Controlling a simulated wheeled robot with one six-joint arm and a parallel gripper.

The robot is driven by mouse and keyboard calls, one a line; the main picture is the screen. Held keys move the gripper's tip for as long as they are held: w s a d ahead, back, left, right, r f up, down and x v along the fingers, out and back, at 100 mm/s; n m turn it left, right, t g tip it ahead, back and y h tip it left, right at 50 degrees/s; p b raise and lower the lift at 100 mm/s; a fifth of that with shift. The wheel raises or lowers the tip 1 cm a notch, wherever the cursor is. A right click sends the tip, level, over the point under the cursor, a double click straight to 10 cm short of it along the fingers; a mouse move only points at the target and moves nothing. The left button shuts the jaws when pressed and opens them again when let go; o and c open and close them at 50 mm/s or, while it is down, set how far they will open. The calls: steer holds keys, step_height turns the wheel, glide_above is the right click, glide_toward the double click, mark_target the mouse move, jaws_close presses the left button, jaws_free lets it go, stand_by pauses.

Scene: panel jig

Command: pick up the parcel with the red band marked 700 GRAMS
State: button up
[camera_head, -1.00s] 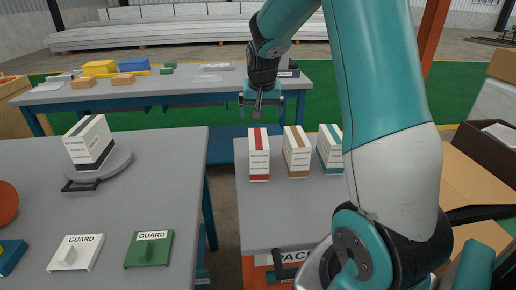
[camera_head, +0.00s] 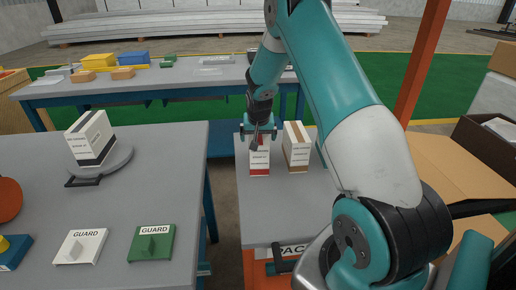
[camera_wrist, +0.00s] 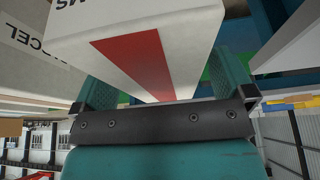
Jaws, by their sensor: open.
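The parcel with the red band (camera_head: 259,168) stands upright at the left side of the grey packing bench. It is a white box with printed text too small to read. My gripper (camera_head: 259,133) is at its upper part, coming from above and behind. In the wrist view the same parcel (camera_wrist: 120,30) shows its red stripe between my open fingers (camera_wrist: 165,80). A gap shows beside the right finger; contact at the left finger is unclear. The parcel with the brown band (camera_head: 297,148) stands just to the right. My arm hides the teal-banded parcel.
A parcel with a dark band (camera_head: 90,138) stands on a round grey plate (camera_head: 116,158) on the left table. White and green GUARD pieces (camera_head: 151,243) lie at that table's front. An open cardboard box (camera_head: 440,170) is at right. The bench front is clear.

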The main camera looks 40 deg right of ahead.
steer(key=shift+w+d+f, duration=0.15)
steer(key=shift+d+f, duration=0.05)
steer(key=shift+f, duration=0.45)
steer(key=shift+f, duration=0.25)
steer(key=c, duration=1.2)
steer(key=shift+w, duration=0.1)
steer(key=shift+c, duration=1.4)
steer(key=shift+r, duration=0.15)
